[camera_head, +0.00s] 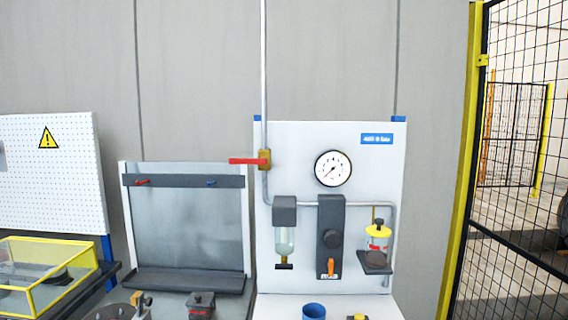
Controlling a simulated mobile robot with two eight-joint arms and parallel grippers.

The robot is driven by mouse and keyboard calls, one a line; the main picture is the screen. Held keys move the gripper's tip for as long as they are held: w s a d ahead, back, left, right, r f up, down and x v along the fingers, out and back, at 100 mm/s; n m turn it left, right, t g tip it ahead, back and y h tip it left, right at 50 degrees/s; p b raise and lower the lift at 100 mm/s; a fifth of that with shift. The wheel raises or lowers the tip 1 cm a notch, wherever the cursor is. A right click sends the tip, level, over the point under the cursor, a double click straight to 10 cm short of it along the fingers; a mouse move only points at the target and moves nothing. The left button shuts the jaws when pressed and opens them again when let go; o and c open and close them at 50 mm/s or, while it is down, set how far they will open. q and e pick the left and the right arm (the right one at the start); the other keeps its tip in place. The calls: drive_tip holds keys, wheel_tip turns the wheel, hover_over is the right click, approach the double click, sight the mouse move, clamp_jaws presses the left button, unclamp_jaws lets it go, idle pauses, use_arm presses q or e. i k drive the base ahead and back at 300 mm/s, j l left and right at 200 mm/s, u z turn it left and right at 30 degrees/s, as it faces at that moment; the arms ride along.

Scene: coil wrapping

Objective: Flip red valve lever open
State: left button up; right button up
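The red valve lever (247,161) sticks out horizontally to the left from a brass valve body (265,160). The valve sits on a vertical grey pipe (264,80) at the upper left of a white panel (290,140). The lever lies across the pipe's direction. Neither of my grippers shows in the head view, and nothing touches the lever.
Right of the valve are a round gauge (333,169), a dark regulator block (330,237), a filter bowl (285,239) and a yellow-topped jar (377,236). A grey rack (188,281) stands left. A blue cup (314,311) stands below. Mesh fencing (520,140) is at right.

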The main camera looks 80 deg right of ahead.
sight(232, 161)
drive_tip(key=z, duration=2.35)
